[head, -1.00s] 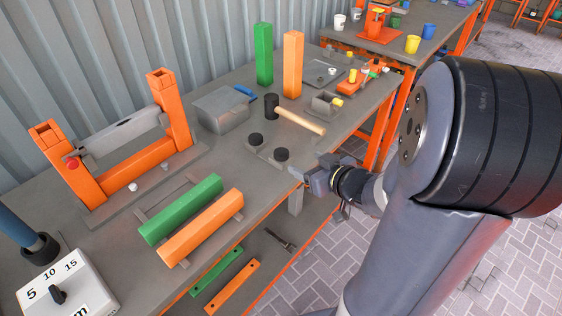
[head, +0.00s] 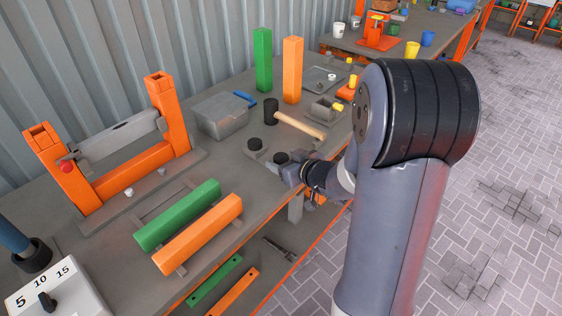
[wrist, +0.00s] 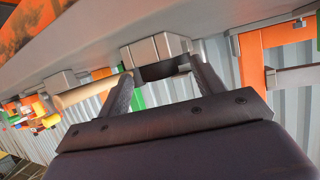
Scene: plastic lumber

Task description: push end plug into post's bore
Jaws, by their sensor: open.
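Two black round end plugs stand on small grey blocks near the bench's front edge, the far one (head: 254,145) and the near one (head: 281,157). My gripper (head: 287,167) is at the near plug, partly covering its block. In the wrist view the open fingers (wrist: 162,72) stand on either side of a dark plug (wrist: 155,73) under a grey block; whether they touch it is unclear. At the left, an orange frame has two posts, left (head: 60,165) and right (head: 172,112), with square openings in their tops. I cannot tell which bore is meant.
A mallet (head: 297,126) lies behind the plugs, beside a grey box (head: 221,116). Green (head: 263,60) and orange (head: 293,70) posts stand upright at the back. Green (head: 180,214) and orange (head: 199,234) beams lie in front of the frame.

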